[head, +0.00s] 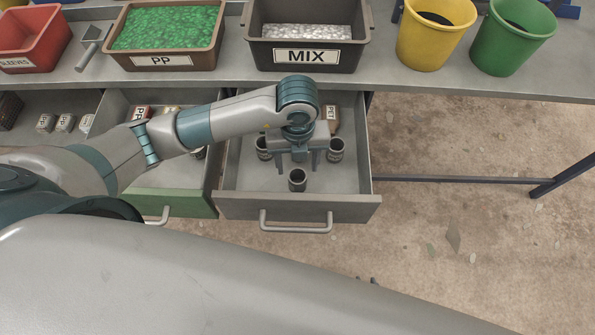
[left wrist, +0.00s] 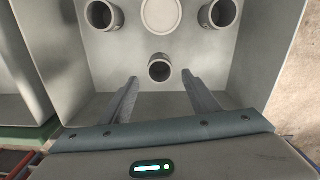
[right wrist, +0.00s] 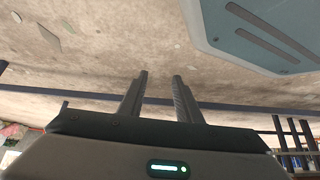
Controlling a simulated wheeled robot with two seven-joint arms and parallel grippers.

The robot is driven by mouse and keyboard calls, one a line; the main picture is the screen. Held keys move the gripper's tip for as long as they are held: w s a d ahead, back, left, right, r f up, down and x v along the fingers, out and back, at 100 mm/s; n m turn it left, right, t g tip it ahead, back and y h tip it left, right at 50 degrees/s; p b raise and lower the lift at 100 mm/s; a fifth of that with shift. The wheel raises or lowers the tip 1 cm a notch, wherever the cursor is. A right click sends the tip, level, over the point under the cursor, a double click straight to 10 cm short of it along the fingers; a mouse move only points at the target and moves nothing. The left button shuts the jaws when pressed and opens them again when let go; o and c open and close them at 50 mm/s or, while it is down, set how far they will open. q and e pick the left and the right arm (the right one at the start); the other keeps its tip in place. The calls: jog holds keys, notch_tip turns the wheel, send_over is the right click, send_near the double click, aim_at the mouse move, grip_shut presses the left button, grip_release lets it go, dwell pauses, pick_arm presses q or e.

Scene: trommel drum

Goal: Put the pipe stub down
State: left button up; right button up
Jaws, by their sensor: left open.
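Several grey pipe stubs stand upright in the open grey drawer. One pipe stub (head: 297,180) is near the drawer's front, a second (head: 263,148) is at the left, and a third (head: 335,151) is at the right. My left gripper (head: 297,166) is over the drawer, pointing down, open and empty. In the left wrist view the front stub (left wrist: 160,70) shows just past the gap between the fingertips, apart from both. I cannot tell which stub the task means. My right gripper (right wrist: 160,76) shows only in its wrist view, fingers apart with nothing between them.
The drawer (head: 357,186) has a front handle; a green-fronted drawer (head: 180,202) is open at its left. A white disc (left wrist: 161,14) shows in the grey drawer. On the bench above are a MIX bin (head: 262,55), a PP bin (head: 120,55) and two buckets. The floor at right is open.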

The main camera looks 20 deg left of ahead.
aim_at(297, 175)
pick_arm(q)
jog(key=shift+r, duration=1.55)
